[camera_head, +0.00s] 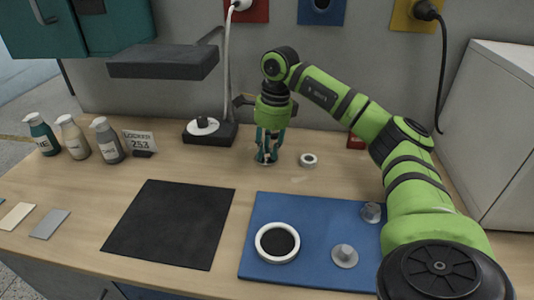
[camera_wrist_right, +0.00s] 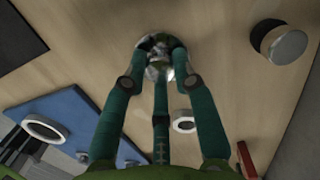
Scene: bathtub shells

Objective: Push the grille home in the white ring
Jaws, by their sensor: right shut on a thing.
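My right gripper (camera_head: 266,152) points down at the wooden table behind the blue mat. In the wrist view its teal fingers (camera_wrist_right: 158,68) are closed around a shiny round metal piece (camera_wrist_right: 156,45), which looks like the grille. The fingers hide part of it, and its lower rim (camera_head: 265,162) shows at the fingertips, close to the tabletop. The white ring (camera_head: 259,242) lies flat on the blue mat with a dark centre. It also shows in the wrist view (camera_wrist_right: 28,126), apart from the gripper. My left gripper is not in view.
Two grey knobbed discs (camera_head: 344,256) (camera_head: 371,212) are on the blue mat (camera_head: 315,215). A small white ring-shaped piece (camera_head: 302,160) lies right of the gripper. A black mat (camera_head: 170,222) is left. A black base (camera_head: 222,139) with a cable and several bottles (camera_head: 75,138) stand farther left.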

